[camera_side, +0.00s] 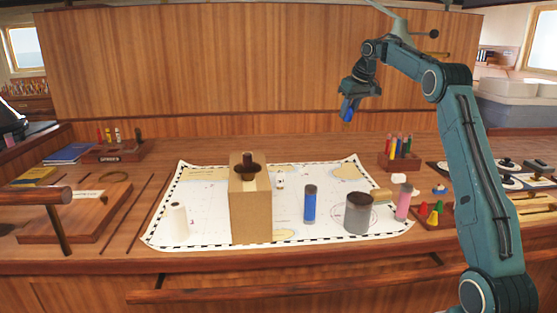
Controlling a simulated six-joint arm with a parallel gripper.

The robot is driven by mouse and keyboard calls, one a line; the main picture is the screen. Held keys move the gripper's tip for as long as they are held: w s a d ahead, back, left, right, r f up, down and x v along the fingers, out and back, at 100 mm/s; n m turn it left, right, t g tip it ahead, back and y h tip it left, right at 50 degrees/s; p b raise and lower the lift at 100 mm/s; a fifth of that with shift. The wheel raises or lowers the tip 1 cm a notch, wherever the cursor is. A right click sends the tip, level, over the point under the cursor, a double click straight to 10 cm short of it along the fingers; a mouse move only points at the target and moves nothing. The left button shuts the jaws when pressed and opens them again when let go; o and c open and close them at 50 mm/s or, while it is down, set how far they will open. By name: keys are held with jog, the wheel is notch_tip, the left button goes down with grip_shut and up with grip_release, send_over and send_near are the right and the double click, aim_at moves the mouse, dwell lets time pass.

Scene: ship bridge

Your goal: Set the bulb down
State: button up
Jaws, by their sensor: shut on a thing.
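My gripper (347,97) is at the upper right, high above the table in front of the wood panel. It is shut on a small blue thing (347,113), which hangs below it, clear of every surface. The blue thing is too small to tell whether it is the bulb. Its upper part is hidden by my gripper. Below on the chart stand a tall tan box (250,212) with a dark round piece on top and a blue cylinder (310,205).
A white chart (205,225) covers the middle of the table. A white cylinder (180,220), a grey can (358,215) and a pink cylinder (403,203) stand on or near it. A wooden block with coloured sticks (400,160) stands behind. Some chart area is bare.

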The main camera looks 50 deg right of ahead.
jog(key=shift+w+a+r, duration=0.1)
jog(key=shift+w+a, duration=0.05)
jog(key=shift+a, duration=0.35)
jog(key=a+n+y, duration=0.1)
jog(key=a+n, duration=0.1)
jog(key=a, duration=1.1)
jog(key=shift+n, duration=0.4)
notch_tip(320, 180, down, 16)
jog(key=shift+r, duration=0.2)
jog(key=shift+f, duration=0.1)
jog(key=shift+f, duration=2.05)
jog(key=shift+f, duration=0.15)
